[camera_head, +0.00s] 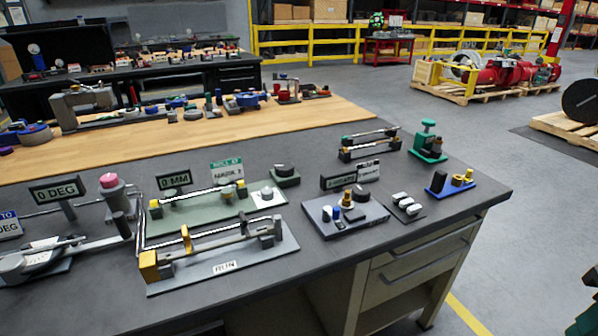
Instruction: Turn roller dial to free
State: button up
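A green-grey plate (215,213) on the dark bench carries a long roller-like bar (205,193) between yellow and dark end pieces. A small white block with a round grey knob (266,193) sits at its right end. A dark green block with a round dark knob (285,172) stands just behind it. I cannot tell which knob is the roller dial, or its setting. A white and green sign (226,170) stands behind the plate; its small text is hard to read. My gripper is not in view.
A grey plate fixture (225,262) with a long bar and yellow end pieces lies in front. A "0 MM" display (174,181) and a "0 DEG" display (57,190) stand behind and left. A knob panel (345,214) is to the right. The bench's right front edge is clear.

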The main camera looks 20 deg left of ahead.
aim_at(267, 193)
jog(key=u, duration=0.5)
jog(key=i, duration=0.85)
jog(key=u, duration=0.8)
